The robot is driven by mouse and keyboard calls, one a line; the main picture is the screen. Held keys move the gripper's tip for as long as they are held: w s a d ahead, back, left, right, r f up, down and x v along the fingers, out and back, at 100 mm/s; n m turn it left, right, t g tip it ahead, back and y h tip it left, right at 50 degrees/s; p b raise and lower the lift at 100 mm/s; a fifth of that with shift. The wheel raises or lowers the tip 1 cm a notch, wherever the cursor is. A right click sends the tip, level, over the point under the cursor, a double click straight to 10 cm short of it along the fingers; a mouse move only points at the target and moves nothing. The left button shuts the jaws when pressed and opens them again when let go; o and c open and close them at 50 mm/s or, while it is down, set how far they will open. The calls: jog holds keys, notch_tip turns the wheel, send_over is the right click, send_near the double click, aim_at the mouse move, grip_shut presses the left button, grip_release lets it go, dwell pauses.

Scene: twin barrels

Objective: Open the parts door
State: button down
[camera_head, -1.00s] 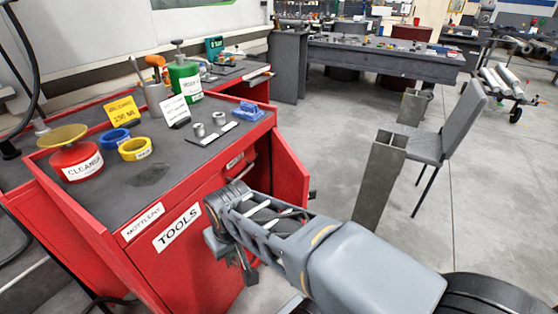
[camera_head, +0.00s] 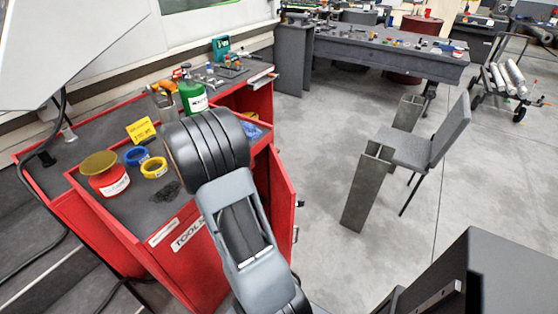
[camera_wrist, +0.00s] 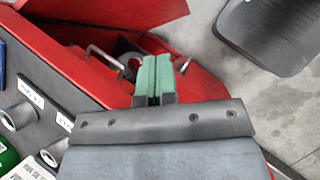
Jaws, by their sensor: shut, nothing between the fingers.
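The red cabinet (camera_head: 207,262) stands at the left in the head view, with a TOOLS label on its near face. A red door (camera_head: 283,205) stands partly open on its right side, with a small handle at its outer edge. No PARTS label is readable. My gripper (camera_wrist: 154,78) shows in the wrist view with green fingertips together and nothing between them. It appears over the opening beside red panels, one of them likely the door (camera_wrist: 190,92); I cannot tell whether it touches. A metal bar handle (camera_wrist: 103,57) is left of the fingers. My arm hides the gripper in the head view.
The cabinet top holds a red CLEANER tin (camera_head: 104,176), a blue tape roll (camera_head: 136,155), a yellow tape roll (camera_head: 154,168) and a green bottle (camera_head: 193,97). A grey chair (camera_head: 430,145) and a metal beam (camera_head: 367,190) stand right. Floor between is clear.

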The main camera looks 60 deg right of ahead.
jog(key=s+d+n+g+h+p, duration=0.1)
jog(key=d+n+g+p, duration=0.15)
jog(key=d, duration=0.45)
jog(key=p, duration=0.1)
send_near(285, 183)
jog(key=a+x, duration=0.1)
jog(key=x, duration=0.4)
jog(key=shift+s+d+f+t, duration=0.25)
jog(key=shift+s+d+t, duration=0.2)
jog(key=shift+s+d, duration=0.3)
